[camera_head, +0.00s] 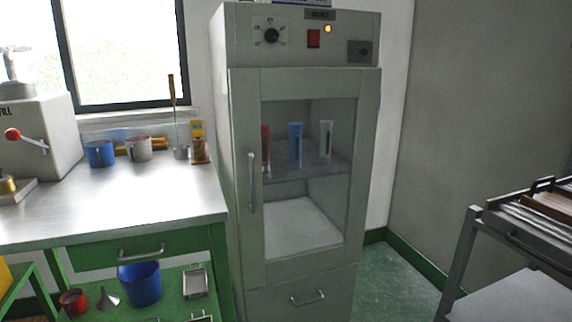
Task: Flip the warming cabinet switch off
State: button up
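The warming cabinet (238,150) is a tall grey unit with a glass door, standing in the middle of the view against the wall. Its red rocker switch (313,38) is on the top front panel, between a black round dial (271,35) and a small amber lamp (328,29) that is lit. I cannot tell the rocker's tilt at this size. The glass door is closed and has a vertical handle (252,182) on its left. My gripper is not in view.
A steel-topped bench (150,200) with mugs and a machine (40,130) stands left of the cabinet. A grey cart (470,225) with a loaded top stands at the right. Green floor (395,285) is clear between cabinet and cart.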

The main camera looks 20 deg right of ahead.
aim_at(313, 41)
jog(key=i+l+z, duration=0.6)
jog(key=i, duration=0.2)
jog(key=j, duration=0.1)
